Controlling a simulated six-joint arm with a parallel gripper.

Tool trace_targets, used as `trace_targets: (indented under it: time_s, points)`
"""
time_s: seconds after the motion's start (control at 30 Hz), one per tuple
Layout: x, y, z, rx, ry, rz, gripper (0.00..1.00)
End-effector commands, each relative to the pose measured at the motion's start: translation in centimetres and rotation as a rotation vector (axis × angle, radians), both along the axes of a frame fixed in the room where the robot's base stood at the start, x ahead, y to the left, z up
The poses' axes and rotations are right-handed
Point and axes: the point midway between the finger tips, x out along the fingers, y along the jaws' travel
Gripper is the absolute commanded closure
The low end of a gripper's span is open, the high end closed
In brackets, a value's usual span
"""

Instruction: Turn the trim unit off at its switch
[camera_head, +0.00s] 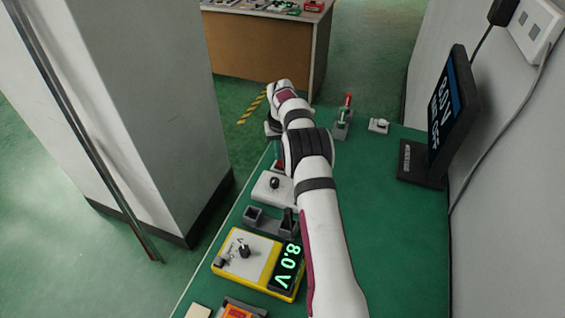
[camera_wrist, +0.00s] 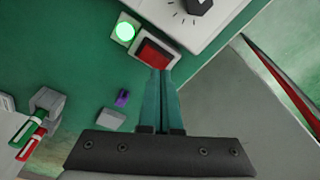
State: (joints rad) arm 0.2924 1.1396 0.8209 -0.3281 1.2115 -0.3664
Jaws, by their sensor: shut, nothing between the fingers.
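A red rocker switch (camera_wrist: 158,50) in a pale housing shows in the wrist view, beside a lit green lamp (camera_wrist: 125,30). My gripper (camera_wrist: 162,72) is shut and empty, its teal fingertips at the near edge of the red rocker. I cannot tell whether they touch it. In the head view my arm hides most of the gripper, and a small red patch of the switch (camera_head: 279,165) shows beside it. A dark screen (camera_head: 447,110) at the right reads "8.0 V" with a line ending in "OFF". No label shows which fixture is the trim unit.
A white box with a black knob (camera_head: 274,186), a grey lever fixture (camera_head: 265,222) and a yellow meter reading 8.0 V (camera_head: 237,257) line the left bench edge. The bench right of my arm is mostly clear.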

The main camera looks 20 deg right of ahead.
Motion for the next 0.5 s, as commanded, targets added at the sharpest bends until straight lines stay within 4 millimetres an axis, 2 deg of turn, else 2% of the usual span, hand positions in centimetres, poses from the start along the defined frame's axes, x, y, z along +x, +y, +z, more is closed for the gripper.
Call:
trace_targets:
  time_s: [0.5]
  points:
    - [0.00, 0.00, -0.46, 0.000, 0.000, 0.000, 1.00]
